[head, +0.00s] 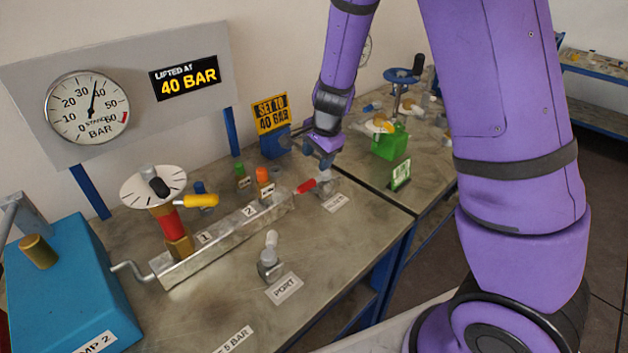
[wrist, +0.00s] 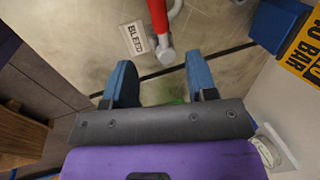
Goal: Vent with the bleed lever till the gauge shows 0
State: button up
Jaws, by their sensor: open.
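The bleed lever has a red handle (head: 306,186) on a grey metal fitting at the right end of the manifold block. In the wrist view the red handle (wrist: 157,14) enters from the top edge and ends at a grey pivot. A small label (wrist: 134,38) lies beside it, too small to read surely. The round gauge (head: 88,106) on the grey panel has its needle between 30 and 40, nearer 40. My gripper (head: 322,162) is above the lever fitting. In the wrist view my gripper (wrist: 161,75) is open with nothing between its fingers, apart from the handle.
A manifold block (head: 222,238) carries a red-bodied valve with a yellow handle (head: 201,200) and an orange-topped fitting (head: 262,175). A port fitting (head: 269,262) stands in front. A blue pump (head: 70,285) is at left. A green block (head: 390,142) sits on the far bench.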

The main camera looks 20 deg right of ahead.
aim_at(311, 182)
jog(key=x, duration=1)
jog(key=shift+f, duration=0.15)
grip_shut()
